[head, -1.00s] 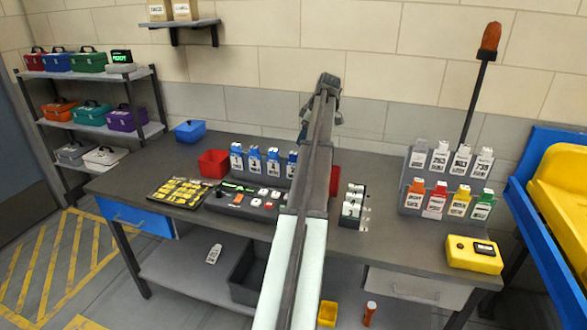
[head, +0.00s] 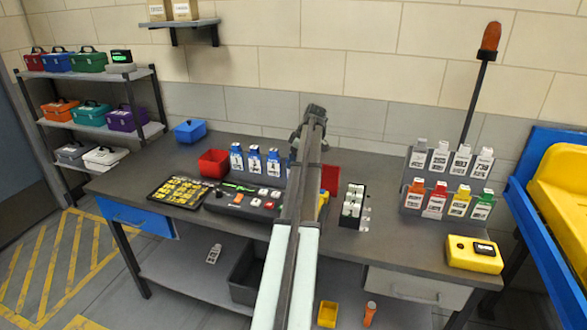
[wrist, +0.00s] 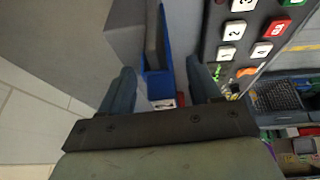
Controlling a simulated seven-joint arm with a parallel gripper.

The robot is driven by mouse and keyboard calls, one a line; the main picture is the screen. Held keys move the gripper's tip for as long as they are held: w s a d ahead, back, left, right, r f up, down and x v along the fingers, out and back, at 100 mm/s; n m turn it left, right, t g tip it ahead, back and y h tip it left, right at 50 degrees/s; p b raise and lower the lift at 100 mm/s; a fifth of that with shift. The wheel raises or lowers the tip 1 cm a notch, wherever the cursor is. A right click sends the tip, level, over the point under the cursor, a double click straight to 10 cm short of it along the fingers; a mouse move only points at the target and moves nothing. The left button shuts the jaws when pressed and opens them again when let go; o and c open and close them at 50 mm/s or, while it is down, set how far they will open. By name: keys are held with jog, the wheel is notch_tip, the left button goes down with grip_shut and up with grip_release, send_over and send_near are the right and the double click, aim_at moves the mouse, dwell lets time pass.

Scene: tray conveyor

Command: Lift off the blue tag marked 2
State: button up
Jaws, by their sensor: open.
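Blue tags stand in a row on a rack at the back of the bench. Three show in the head view: left (head: 236,158), middle (head: 254,160) and right (head: 273,163). Their numbers are too small to read surely. My arm covers the right end of the row. In the wrist view, my gripper (wrist: 162,85) is open, and a narrow blue piece (wrist: 167,72) beside a grey plate lies between its fingers. It looks like a blue tag seen from above; its number does not show, and I cannot tell if either finger touches it.
A button panel (head: 245,202) lies in front of the tag row; its numbered buttons show in the wrist view (wrist: 230,53). A red bin (head: 213,162) stands left of the tags, a white-tag holder (head: 352,206) right of my arm. A yellow-marked black tray (head: 180,192) lies left.

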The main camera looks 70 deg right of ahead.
jog(key=shift+f, duration=0.15)
jog(key=shift+c, duration=0.2)
jog(key=c, duration=1)
notch_tip(320, 180, up, 7)
jog(key=shift+a+r, duration=0.1)
jog(key=shift+a, duration=0.05)
jog(key=s, duration=0.4)
jog(key=s+a, duration=0.1)
jog(key=s, duration=0.4)
jog(key=s+a, duration=0.1)
jog(key=s, duration=0.3)
jog(key=shift+s+a, duration=0.2)
jog(key=shift+s, duration=0.15)
jog(key=shift+r, duration=3.2)
